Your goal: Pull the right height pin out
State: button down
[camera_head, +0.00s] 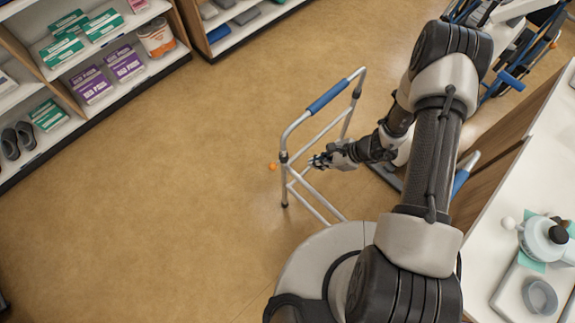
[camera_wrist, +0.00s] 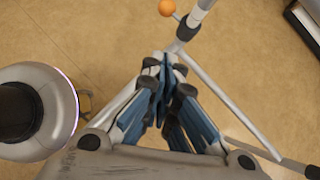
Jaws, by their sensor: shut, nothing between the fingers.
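A metal walking frame (camera_head: 302,119) with blue hand grips stands on the floor in the head view. An orange round-headed height pin (camera_head: 272,166) sticks out from its left leg; it also shows at the top of the wrist view (camera_wrist: 167,7), beside a grey tube. I cannot tell from these views whether this is the right pin. My gripper (camera_head: 318,161) is inside the frame, to the right of the pin and apart from it. In the wrist view my gripper's fingertips (camera_wrist: 161,63) are together and empty, below the pin. My arm hides part of the frame's right side.
A white-topped counter (camera_head: 500,218) with a jug (camera_head: 540,240) and a bowl (camera_head: 540,296) stands at the right. Shelves with boxes (camera_head: 92,85) line the upper left. A blue-framed wheelchair (camera_head: 508,80) is at the upper right. The floor at the left is clear.

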aim_at(275, 165)
jog(key=shift+f, duration=0.1)
jog(key=b+x, duration=0.3)
jog(key=x, duration=0.6)
jog(key=shift+a+f, duration=0.2)
jog(key=shift+f, duration=0.15)
jog(key=a, duration=0.2)
jog(key=a+b, duration=0.1)
jog(key=a, duration=0.1)
jog(key=shift+w+f, duration=0.35)
jog(key=shift+s+a, duration=0.8)
jog(key=shift+s, duration=0.05)
